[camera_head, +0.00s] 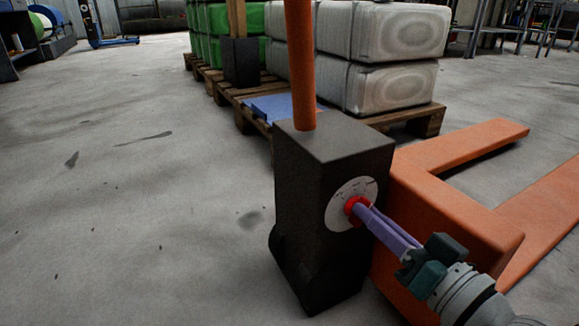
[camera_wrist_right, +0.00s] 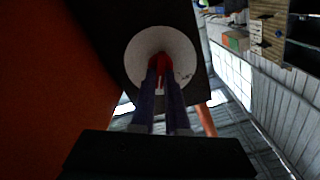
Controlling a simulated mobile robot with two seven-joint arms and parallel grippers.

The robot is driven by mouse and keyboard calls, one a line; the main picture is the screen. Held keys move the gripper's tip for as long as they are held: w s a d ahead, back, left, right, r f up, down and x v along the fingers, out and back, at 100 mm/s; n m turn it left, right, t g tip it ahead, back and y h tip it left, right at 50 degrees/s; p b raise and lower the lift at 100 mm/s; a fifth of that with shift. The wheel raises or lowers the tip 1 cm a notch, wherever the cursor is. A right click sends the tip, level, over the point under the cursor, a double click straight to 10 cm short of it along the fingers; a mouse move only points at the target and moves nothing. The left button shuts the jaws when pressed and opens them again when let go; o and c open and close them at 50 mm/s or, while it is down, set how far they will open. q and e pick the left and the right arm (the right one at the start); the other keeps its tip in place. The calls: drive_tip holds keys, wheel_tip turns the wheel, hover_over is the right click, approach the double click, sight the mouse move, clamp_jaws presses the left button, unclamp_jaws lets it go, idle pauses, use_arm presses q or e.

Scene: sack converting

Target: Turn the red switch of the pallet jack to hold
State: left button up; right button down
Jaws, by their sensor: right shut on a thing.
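The red switch (camera_head: 353,206) sits in the middle of a round white dial (camera_head: 341,217) on the side of the pallet jack's black housing (camera_head: 304,200). My right gripper (camera_head: 362,211) comes in from the lower right, with its long purple fingers shut on the red switch. The right wrist view shows the red switch (camera_wrist_right: 159,66) between the two fingertips, in front of the white dial (camera_wrist_right: 140,48). The fingers hide part of the switch, and the marks on the dial are too small to read. My left gripper is not in view.
The pallet jack's orange handle (camera_head: 301,70) rises from the housing, and its orange forks (camera_head: 470,148) reach to the right. Behind stand wooden pallets (camera_head: 412,122) with white sacks (camera_head: 385,58) and green sacks (camera_head: 218,35). The concrete floor at left is clear.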

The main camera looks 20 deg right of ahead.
drive_tip(key=n+p, duration=0.1)
drive_tip(key=n, duration=0.4)
drive_tip(key=shift+a+r, duration=0.1)
drive_tip(key=shift+a, duration=0.05)
drive_tip(key=shift+p, duration=0.3)
drive_tip(key=c, duration=0.9)
unclamp_jaws()
drive_tip(key=s+p, duration=0.1)
drive_tip(key=s, duration=0.2)
drive_tip(key=s+p, duration=0.1)
drive_tip(key=s, duration=0.2)
drive_tip(key=s+p, duration=0.1)
drive_tip(key=s, duration=0.3)
drive_tip(key=shift+d, duration=0.4)
